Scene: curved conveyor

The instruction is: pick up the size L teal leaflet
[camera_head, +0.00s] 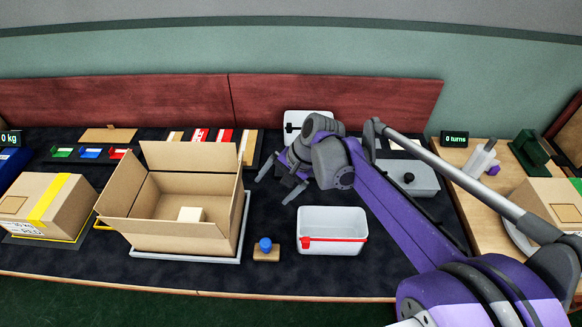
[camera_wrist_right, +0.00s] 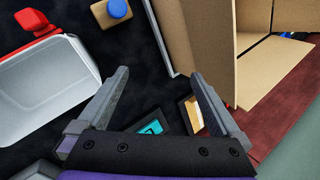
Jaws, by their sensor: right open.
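A teal leaflet (camera_wrist_right: 152,127) shows small in the right wrist view, in a dark holder between the bases of my right gripper's fingers. Part of it is hidden by the gripper body, and I cannot read its size. In the head view I cannot make it out; my right gripper and arm cover that area. My right gripper (camera_head: 278,185) is open and empty above the dark table, between the open carton and the white bin. Its spread fingers also show in the wrist view (camera_wrist_right: 158,75). My left gripper is not in view.
An open carton (camera_head: 178,229) with a small box inside stands to the left. A white bin (camera_head: 340,222) with a red strip stands in front, beside a blue-knobbed wooden block (camera_head: 265,247). An orange-and-tan item (camera_wrist_right: 193,116) lies beside the leaflet. Red panels (camera_head: 330,100) line the back.

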